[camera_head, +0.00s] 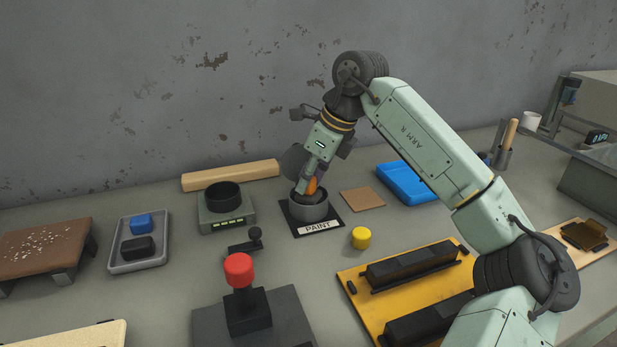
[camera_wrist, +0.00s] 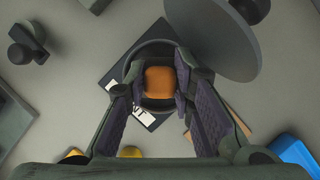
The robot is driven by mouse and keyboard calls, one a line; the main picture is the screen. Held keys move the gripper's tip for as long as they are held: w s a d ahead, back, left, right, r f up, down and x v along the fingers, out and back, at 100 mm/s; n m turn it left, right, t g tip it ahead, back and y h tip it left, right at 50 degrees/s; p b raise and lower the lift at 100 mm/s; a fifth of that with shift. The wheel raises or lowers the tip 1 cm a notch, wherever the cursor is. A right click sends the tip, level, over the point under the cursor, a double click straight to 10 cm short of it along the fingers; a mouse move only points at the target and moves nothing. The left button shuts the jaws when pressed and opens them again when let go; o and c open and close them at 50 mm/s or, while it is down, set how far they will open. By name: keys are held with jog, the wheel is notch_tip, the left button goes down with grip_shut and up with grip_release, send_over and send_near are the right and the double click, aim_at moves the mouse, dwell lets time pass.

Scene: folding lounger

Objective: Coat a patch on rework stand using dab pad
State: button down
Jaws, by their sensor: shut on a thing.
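My gripper (camera_head: 311,184) is shut on an orange block-like handle (camera_wrist: 159,84), which I take to be the dab pad; it also shows in the head view (camera_head: 312,186). The handle stands in the mouth of a grey round paint pot (camera_head: 308,212) on a dark mat labelled PAINT. The pad's lower face is hidden inside the pot, so I cannot tell whether it touches paint. A low brown-topped stand (camera_head: 38,247) with a patch of white specks is at the far left, apart from my gripper; it looks like the rework stand.
A grey tray (camera_head: 157,262) with a blue and a black block lies right of the brown stand. A device with a black ring (camera_head: 226,212), a red-topped joystick (camera_head: 240,272) and a yellow cylinder (camera_head: 361,238) surround the pot. A wooden bar (camera_head: 231,175) lies behind.

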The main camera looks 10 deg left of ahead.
dwell(0.4)
jog(key=shift+r+p, duration=2.65)
jog(key=shift+r, duration=0.85)
jog(key=shift+s+f, duration=0.1)
jog(key=shift+f, duration=0.05)
